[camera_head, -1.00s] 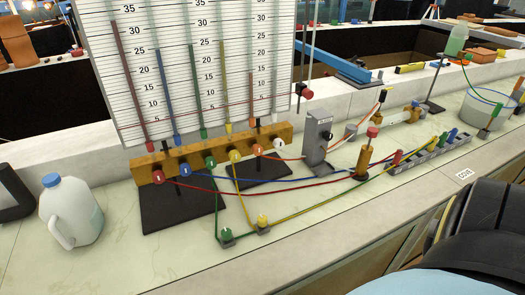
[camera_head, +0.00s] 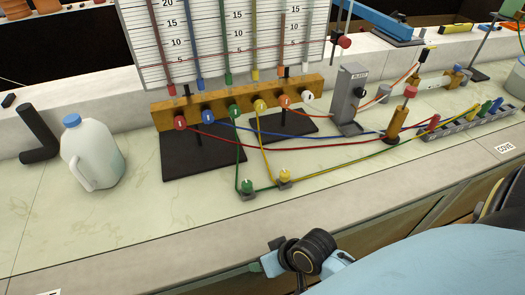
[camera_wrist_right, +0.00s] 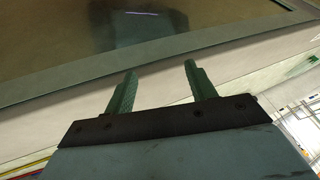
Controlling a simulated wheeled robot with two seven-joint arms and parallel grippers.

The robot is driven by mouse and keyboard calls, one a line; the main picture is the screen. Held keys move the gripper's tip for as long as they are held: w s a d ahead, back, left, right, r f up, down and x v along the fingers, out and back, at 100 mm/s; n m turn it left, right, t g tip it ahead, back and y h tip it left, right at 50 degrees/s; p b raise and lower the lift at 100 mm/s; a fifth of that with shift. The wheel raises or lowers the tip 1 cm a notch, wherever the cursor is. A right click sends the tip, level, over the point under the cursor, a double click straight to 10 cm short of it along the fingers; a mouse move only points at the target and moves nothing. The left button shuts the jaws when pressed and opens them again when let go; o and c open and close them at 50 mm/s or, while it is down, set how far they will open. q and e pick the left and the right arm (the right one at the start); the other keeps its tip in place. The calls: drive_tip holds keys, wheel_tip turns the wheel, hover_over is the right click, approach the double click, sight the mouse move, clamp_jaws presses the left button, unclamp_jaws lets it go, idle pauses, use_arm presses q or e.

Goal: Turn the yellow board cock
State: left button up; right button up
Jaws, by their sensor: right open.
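The yellow board cock (camera_head: 260,106) is a round yellow knob on the front of the wooden manifold block (camera_head: 163,117) under the tube board. It sits between the green cock (camera_head: 235,111) and the orange cock (camera_head: 286,101). A yellow line hangs from it to a yellow fitting (camera_head: 285,176) on the bench. My right gripper (camera_wrist_right: 160,68) is open in the right wrist view, with two green fingers apart and nothing between them. No cock shows in that view. In the head view a dark wrist part of mine is at bottom centre, well below the manifold; no fingertips are clear there.
A white jug (camera_head: 95,155) with a blue cap stands at left. A grey upright box (camera_head: 349,100) and a brass valve with a red knob (camera_head: 398,122) stand right of the manifold. Coloured lines cross the bench. The front bench strip is mostly clear.

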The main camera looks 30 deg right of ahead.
sight(262, 110)
drive_tip(key=w+a+r+m+t+y, duration=0.2)
drive_tip(key=w+r+m+t+y, duration=0.45)
drive_tip(key=w+r+m, duration=0.75)
drive_tip(key=w+d+r+m+t+h+b, duration=0.1)
drive_tip(key=w+d+m+t+h, duration=0.25)
drive_tip(key=d+m+h, duration=0.55)
drive_tip(key=w+d+r+m+t+h, duration=0.15)
drive_tip(key=w+d+m+h, duration=0.35)
drive_tip(key=d+m, duration=0.7)
drive_tip(key=shift+m+t, duration=0.25)
drive_tip(key=shift+m, duration=0.05)
drive_tip(key=b+x, duration=0.1)
drive_tip(key=x, duration=0.7)
drive_tip(key=a+b+x, duration=0.1)
drive_tip(key=x, duration=0.3)
drive_tip(key=shift+w+f+b, duration=0.2)
drive_tip(key=shift+w+b, duration=0.15)
drive_tip(key=shift+w, duration=0.15)
drive_tip(key=c, duration=1)
